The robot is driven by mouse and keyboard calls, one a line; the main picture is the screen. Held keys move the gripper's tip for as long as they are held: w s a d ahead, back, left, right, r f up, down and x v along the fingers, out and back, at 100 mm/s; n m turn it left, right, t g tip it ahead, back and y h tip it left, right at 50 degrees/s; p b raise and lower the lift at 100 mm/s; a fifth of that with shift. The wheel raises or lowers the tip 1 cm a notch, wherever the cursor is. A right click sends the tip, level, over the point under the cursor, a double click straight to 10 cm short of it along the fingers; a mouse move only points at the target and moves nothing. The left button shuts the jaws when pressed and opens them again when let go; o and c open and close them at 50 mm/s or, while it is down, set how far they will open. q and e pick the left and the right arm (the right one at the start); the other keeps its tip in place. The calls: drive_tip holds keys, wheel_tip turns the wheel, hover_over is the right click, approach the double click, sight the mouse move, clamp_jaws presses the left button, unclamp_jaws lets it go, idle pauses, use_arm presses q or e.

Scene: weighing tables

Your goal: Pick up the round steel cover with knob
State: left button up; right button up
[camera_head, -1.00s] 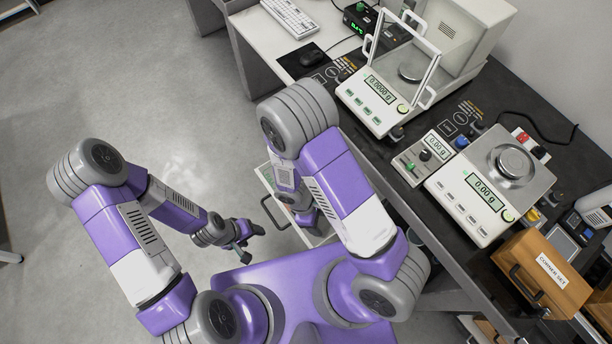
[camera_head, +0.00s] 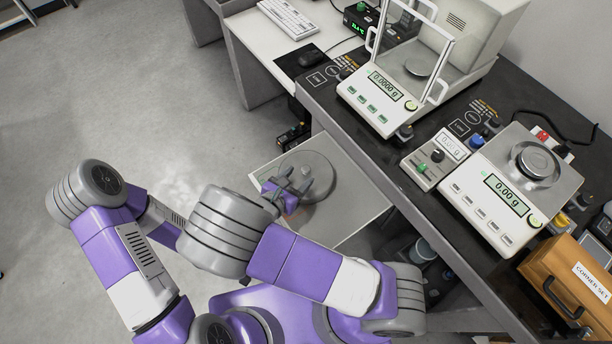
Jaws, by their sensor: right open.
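The round steel cover (camera_head: 318,170) is a wide grey disc lying in a pulled-out white drawer, near the middle of the camera_head view. My right gripper (camera_head: 292,183) is open over the cover's left part. Its fingers hide the cover's middle, so I cannot make out the knob or whether the fingers touch it. My left gripper is hidden behind my right arm.
The drawer (camera_head: 352,212) sticks out from under the dark bench (camera_head: 330,97). A glass-shielded balance (camera_head: 375,105), a second scale (camera_head: 485,197) and a wooden box (camera_head: 560,290) stand on the bench. Open floor (camera_head: 130,90) lies to the left.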

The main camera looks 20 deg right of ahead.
sight(304, 172)
drive_tip(key=b+x, duration=0.1)
drive_tip(key=x, duration=0.2)
drive_tip(key=shift+w+f, duration=0.1)
drive_tip(key=shift+f, duration=0.2)
clamp_jaws()
